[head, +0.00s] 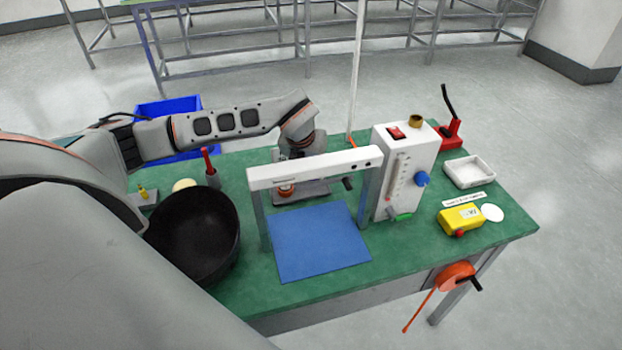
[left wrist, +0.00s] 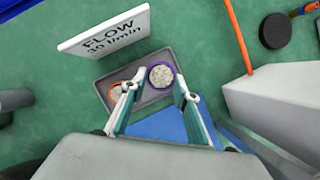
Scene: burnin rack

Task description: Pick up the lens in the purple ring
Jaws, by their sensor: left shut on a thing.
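The lens in the purple ring (left wrist: 161,76), with a pale speckled face, sits between the fingertips of my left gripper (left wrist: 157,84) in the left wrist view. The fingers are shut on it. It is over the grey tray (left wrist: 152,101); I cannot tell whether it touches the tray. An orange ring (left wrist: 117,93) is on the tray beside the left finger, partly covered by it. In the head view my left gripper is behind the white crossbar, over the tray (head: 318,188), and the purple ring is hidden there. My right gripper is not in view.
A white crossbar frame (head: 315,167) stands over a blue mat (head: 318,245). A white instrument box (head: 404,150) is to its right. A black bowl (head: 195,235) is at left. A FLOW sign (left wrist: 105,34) stands close to the tray. A yellow box (head: 458,219) lies at right.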

